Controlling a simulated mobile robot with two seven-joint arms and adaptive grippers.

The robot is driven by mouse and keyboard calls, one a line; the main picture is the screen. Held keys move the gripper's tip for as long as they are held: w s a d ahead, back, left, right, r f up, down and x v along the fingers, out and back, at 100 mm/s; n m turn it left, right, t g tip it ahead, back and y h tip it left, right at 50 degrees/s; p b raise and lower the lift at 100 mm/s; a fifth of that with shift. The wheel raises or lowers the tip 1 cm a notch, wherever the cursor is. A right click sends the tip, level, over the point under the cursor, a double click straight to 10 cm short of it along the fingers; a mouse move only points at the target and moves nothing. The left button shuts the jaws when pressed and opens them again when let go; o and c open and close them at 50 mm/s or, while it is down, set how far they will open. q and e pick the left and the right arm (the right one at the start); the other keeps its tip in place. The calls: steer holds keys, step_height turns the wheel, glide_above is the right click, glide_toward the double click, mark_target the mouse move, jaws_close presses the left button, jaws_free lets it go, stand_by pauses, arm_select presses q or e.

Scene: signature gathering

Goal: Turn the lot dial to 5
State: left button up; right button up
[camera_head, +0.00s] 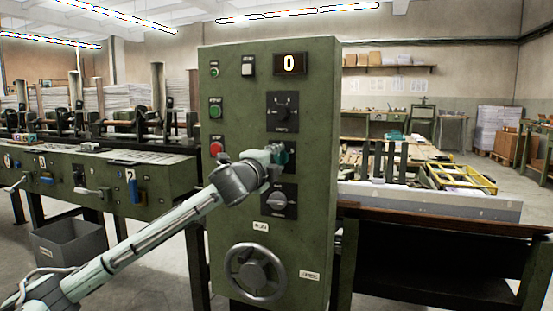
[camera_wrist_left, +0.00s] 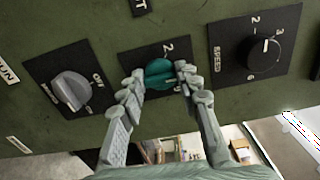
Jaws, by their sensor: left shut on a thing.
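The lot dial is a teal knob (camera_head: 284,158) on a dark plate in the middle of the green control panel (camera_head: 235,130). It also shows in the left wrist view (camera_wrist_left: 158,72), with a "2" readable on its plate. The other marks there are covered by my fingers. My left gripper (camera_wrist_left: 161,76) has one finger on each side of the teal knob and is shut on it. In the head view my left gripper (camera_head: 277,153) reaches the panel from the left and partly covers the dial. The display (camera_head: 290,64) reads 0. My right gripper is not in view.
A black speed dial (camera_head: 283,111) sits above the lot dial and a grey off-switch knob (camera_head: 278,200) below. A red stop button (camera_head: 216,149) lies just left of my gripper. A handwheel (camera_head: 255,272) is low on the panel. A machine bench (camera_head: 150,182) stands left.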

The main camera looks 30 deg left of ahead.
arm_select(q)
steer(key=shift+n, duration=0.3)
steer(key=o, duration=1.1)
steer(key=v, duration=1.2)
steer(key=shift+f, duration=0.15)
